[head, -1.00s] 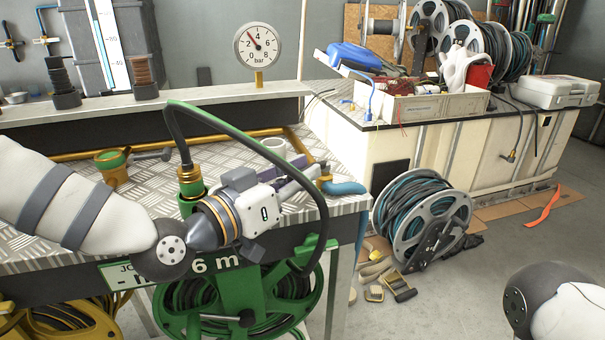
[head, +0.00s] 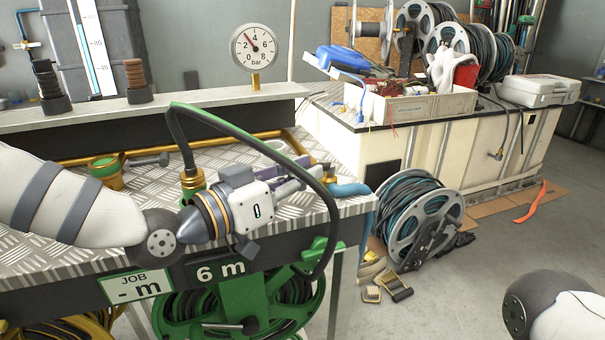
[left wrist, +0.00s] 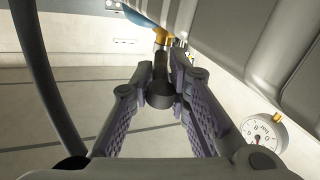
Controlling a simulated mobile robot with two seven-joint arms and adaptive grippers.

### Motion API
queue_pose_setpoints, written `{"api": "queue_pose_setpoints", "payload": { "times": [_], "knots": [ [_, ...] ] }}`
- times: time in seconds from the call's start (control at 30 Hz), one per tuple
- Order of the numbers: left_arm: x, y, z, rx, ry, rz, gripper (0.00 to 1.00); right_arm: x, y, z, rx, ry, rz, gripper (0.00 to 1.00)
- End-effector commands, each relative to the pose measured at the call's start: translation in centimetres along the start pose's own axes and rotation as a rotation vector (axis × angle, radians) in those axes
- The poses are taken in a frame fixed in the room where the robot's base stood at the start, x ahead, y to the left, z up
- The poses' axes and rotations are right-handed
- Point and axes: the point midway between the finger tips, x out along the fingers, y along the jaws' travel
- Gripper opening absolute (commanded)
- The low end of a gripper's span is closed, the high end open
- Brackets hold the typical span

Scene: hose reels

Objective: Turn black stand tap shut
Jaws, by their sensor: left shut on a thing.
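My left gripper (head: 308,176) reaches right over the metal bench top in the head view. In the left wrist view its purple-padded fingers (left wrist: 166,82) are closed about a dark bar with a round end, which looks like the black tap's handle (left wrist: 160,96). A brass fitting (left wrist: 161,37) shows just beyond it. In the head view the fingers hide most of the tap. A blue hose piece (head: 348,189) shows beside the fingertips and hangs over the bench edge. My right gripper is out of view.
A pressure gauge (head: 254,48) stands on the back ledge. A black hose (head: 290,157) arches over my left gripper from a green and brass fitting (head: 192,183). A brass and green fitting (head: 106,170) stands further left. A green reel (head: 245,305) hangs below the bench.

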Motion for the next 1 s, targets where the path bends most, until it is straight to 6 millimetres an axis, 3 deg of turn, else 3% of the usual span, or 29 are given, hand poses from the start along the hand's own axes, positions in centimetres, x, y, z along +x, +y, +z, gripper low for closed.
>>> {"api": "queue_pose_setpoints", "payload": {
  "times": [0.07,0.1,0.13,0.5,0.8,1.0],
  "knots": [
    [0.0,-0.1,-0.6,0.003,0.014,-0.003,0.00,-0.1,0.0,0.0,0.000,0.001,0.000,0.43],
    [0.1,-0.1,-0.6,0.003,0.014,-0.003,0.25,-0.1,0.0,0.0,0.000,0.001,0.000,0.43],
    [0.0,-0.1,-0.6,0.003,0.013,-0.003,0.32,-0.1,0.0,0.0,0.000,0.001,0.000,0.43],
    [-0.7,-0.1,-0.3,0.001,0.005,-0.002,0.32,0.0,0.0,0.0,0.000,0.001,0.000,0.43],
    [-8.3,-0.2,-0.4,-0.001,0.011,-0.006,0.32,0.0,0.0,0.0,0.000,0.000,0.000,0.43],
    [-11.5,-0.1,-0.4,0.002,0.010,-0.003,0.32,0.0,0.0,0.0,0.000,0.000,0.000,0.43]
  ]
}}
